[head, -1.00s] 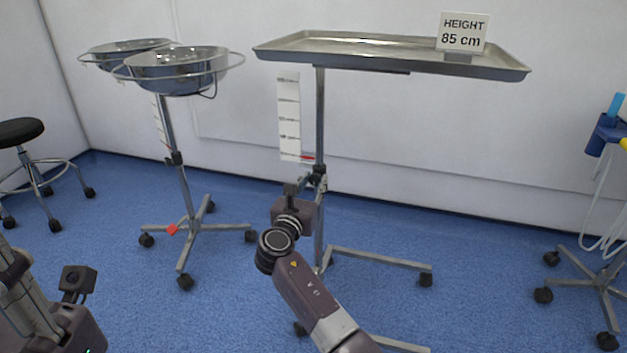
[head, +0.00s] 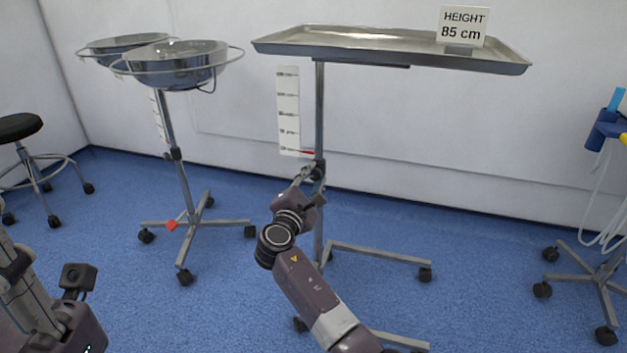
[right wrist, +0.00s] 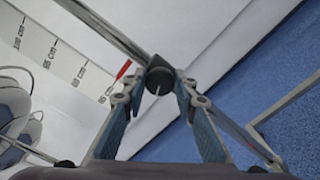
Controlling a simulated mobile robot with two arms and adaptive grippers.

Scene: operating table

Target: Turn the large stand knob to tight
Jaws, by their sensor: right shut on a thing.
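The large stand knob is a round black knob (right wrist: 160,79) on the post of the tray stand, with a thin white line on its face. In the head view it shows as a small dark spot (head: 318,171) below the tray. My right gripper (right wrist: 163,92) has its two fingers on either side of the knob and is shut on it; it also shows in the head view (head: 308,172). The tray stand's grey post (head: 320,115) rises above the knob. My left gripper (head: 28,290) is partly in view at the lower left, its fingertips unclear.
The steel tray (head: 400,48) on top carries a sign (head: 463,27) reading "HEIGHT 85 cm". A white scale (head: 288,110) with a red pointer (head: 308,153) stands beside the post. A bowl stand (head: 181,165) is at the left. Blue floor is open between the stands.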

